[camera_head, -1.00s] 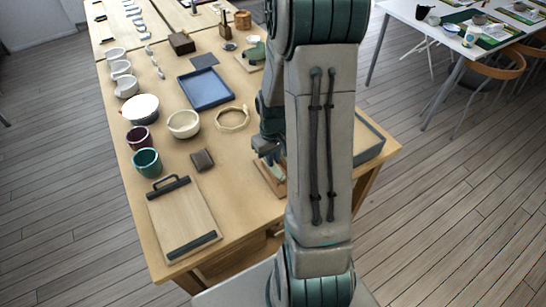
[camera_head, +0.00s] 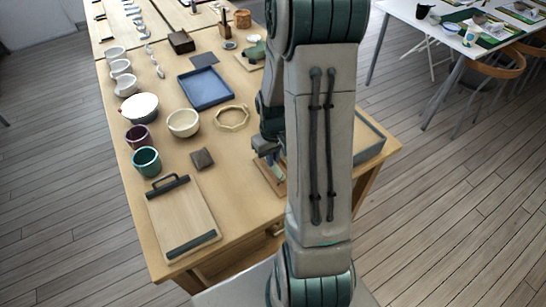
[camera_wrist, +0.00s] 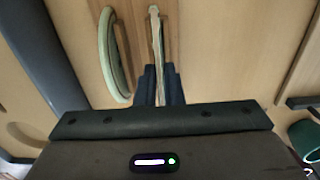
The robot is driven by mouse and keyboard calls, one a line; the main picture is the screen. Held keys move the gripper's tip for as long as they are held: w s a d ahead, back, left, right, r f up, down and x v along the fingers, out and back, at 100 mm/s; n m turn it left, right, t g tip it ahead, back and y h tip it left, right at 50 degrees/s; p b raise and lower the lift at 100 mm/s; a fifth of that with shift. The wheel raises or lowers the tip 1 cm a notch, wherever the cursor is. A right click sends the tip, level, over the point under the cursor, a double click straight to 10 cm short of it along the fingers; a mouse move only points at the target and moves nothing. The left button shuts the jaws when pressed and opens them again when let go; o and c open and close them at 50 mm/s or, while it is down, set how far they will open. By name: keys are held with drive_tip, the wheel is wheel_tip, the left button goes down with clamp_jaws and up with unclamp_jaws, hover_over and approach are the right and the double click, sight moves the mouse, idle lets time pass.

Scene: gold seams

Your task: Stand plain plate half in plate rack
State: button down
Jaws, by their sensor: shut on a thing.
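My gripper (camera_wrist: 159,80) is shut on a thin, pale piece seen edge-on, which I take as the plain plate half (camera_wrist: 156,32); its edge looks rough and brownish. Left of it in the wrist view is a pale green curved piece (camera_wrist: 108,55), apart from the held one. Both show over a light wooden surface. In the head view my gripper (camera_head: 266,150) is partly hidden by my arm. Below it a wooden base (camera_head: 265,183), probably the plate rack, shows in part with a pale piece at it. I cannot tell whether the held piece touches the rack.

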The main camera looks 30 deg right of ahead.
idle(0.3)
drive_tip(key=c, duration=1)
unclamp_jaws()
drive_tip(key=shift+r, duration=0.1)
drive_tip(key=shift+r+p, duration=2.15)
drive_tip(key=shift+r, duration=0.7)
drive_tip(key=s+a+r+t, duration=0.2)
drive_tip(key=s+a+r, duration=0.4)
drive_tip(key=r, duration=0.4)
drive_tip(key=s+a+r+t, duration=0.1)
drive_tip(key=s+a+r, duration=0.5)
drive_tip(key=r, duration=0.4)
drive_tip(key=shift+s+r+t, duration=0.25)
drive_tip(key=shift+t, duration=0.15)
